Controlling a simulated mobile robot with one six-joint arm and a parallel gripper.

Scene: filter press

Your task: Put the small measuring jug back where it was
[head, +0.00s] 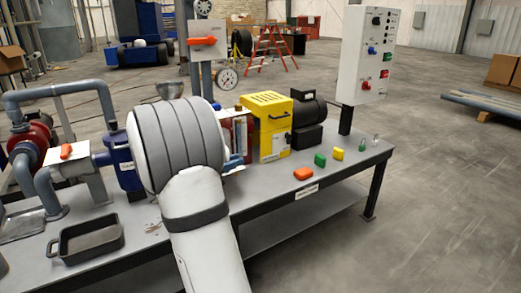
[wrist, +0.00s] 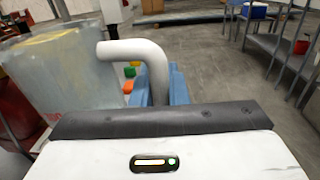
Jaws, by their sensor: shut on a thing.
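The small measuring jug (wrist: 62,85) shows large and close at the left of the wrist view, as a cloudy see-through body. Its white curved handle (wrist: 140,48) reaches right and bends down between my blue fingers. My gripper (wrist: 162,84) is shut on this handle. In the head view a blue part of my gripper (head: 233,161) shows just right of my arm, above the bench (head: 270,197). My arm hides the jug there, and I cannot tell whether its base touches anything.
A yellow-covered machine (head: 265,125) and a control box (head: 364,55) stand behind right. Orange (head: 304,174), green (head: 320,159) and yellow (head: 337,153) pieces lie near the bench's front edge. A dark tray (head: 86,240) and blue-grey pipework (head: 60,92) are at left.

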